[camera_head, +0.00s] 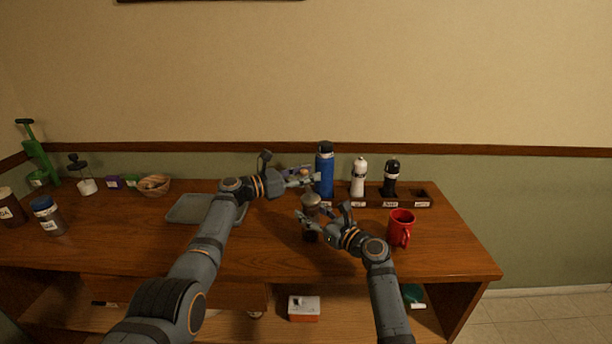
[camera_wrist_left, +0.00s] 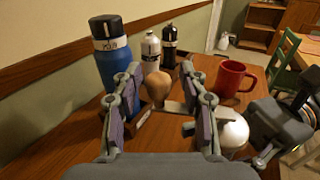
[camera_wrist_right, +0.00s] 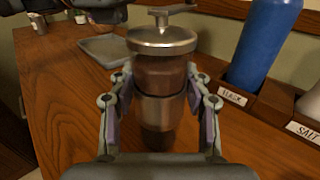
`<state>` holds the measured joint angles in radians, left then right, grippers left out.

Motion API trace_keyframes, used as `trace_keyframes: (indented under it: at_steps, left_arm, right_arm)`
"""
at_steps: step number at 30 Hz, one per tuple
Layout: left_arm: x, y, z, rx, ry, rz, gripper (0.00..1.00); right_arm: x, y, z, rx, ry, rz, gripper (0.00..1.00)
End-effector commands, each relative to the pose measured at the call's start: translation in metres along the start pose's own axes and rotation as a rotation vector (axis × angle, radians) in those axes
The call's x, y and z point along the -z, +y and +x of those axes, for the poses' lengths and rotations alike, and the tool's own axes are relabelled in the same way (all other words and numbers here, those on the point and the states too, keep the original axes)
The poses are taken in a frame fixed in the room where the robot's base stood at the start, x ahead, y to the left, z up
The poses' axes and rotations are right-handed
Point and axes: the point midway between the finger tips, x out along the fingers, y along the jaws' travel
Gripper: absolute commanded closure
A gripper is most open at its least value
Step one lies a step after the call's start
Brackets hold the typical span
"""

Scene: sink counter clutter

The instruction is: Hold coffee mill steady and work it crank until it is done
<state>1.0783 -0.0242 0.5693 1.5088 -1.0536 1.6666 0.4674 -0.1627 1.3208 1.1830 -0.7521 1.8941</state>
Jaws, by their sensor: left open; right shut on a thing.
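The coffee mill (camera_head: 311,201) stands on the counter. In the right wrist view it is upright, with a steel lid (camera_wrist_right: 162,40), a brown body and a metal band. My right gripper (camera_head: 321,214) is shut on the mill's body, one finger on each side. The crank arm (camera_wrist_right: 172,9) sits on top of the lid. In the left wrist view the crank's wooden knob (camera_wrist_left: 158,84) shows between the fingers of my left gripper (camera_wrist_left: 162,76). The left gripper is open; whether it touches the knob I cannot tell. The steel lid (camera_wrist_left: 232,130) is at its right.
A blue bottle (camera_head: 325,170) stands close behind the mill. A wooden rack (camera_head: 370,203) holds a white bottle (camera_head: 359,176) and a black bottle (camera_head: 391,176). A red mug (camera_head: 400,228) is at the right. A grey tray (camera_head: 185,209) lies left, behind my left arm.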

Motion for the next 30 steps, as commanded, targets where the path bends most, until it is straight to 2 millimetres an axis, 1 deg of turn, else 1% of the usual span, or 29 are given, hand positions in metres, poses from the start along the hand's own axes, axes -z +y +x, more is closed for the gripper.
trace_keyframes:
  at_steps: [4, 8, 15, 19, 21, 24, 30]
  left_arm:
    - [0.0, 0.001, -0.006, -0.001, -0.002, 0.001, 0.58]
    - [0.001, 0.002, -0.024, -0.004, -0.002, 0.002, 0.58]
    - [0.002, 0.002, -0.083, -0.004, 0.002, 0.002, 0.58]
    - [0.001, 0.001, -0.106, -0.003, 0.002, 0.001, 0.58]
    - [0.001, 0.001, -0.113, -0.002, 0.002, -0.001, 0.58]
    - [0.001, 0.001, -0.119, 0.0, 0.002, 0.0, 0.58]
    - [0.001, 0.0, -0.12, 0.0, 0.001, -0.001, 0.58]
  right_arm:
    - [-0.001, 0.0, 0.0, 0.0, -0.001, 0.0, 0.98]
    - [0.0, 0.0, 0.0, 0.0, 0.0, 0.0, 0.98]
    - [0.0, 0.0, 0.0, 0.0, 0.0, 0.0, 0.98]
    - [0.0, 0.0, 0.0, -0.001, 0.001, 0.0, 0.98]
    - [0.0, 0.0, 0.0, -0.001, 0.001, 0.0, 0.98]
    - [0.001, 0.0, 0.0, -0.001, 0.001, 0.0, 0.98]
    - [0.001, 0.0, 0.0, 0.0, 0.001, 0.0, 0.98]
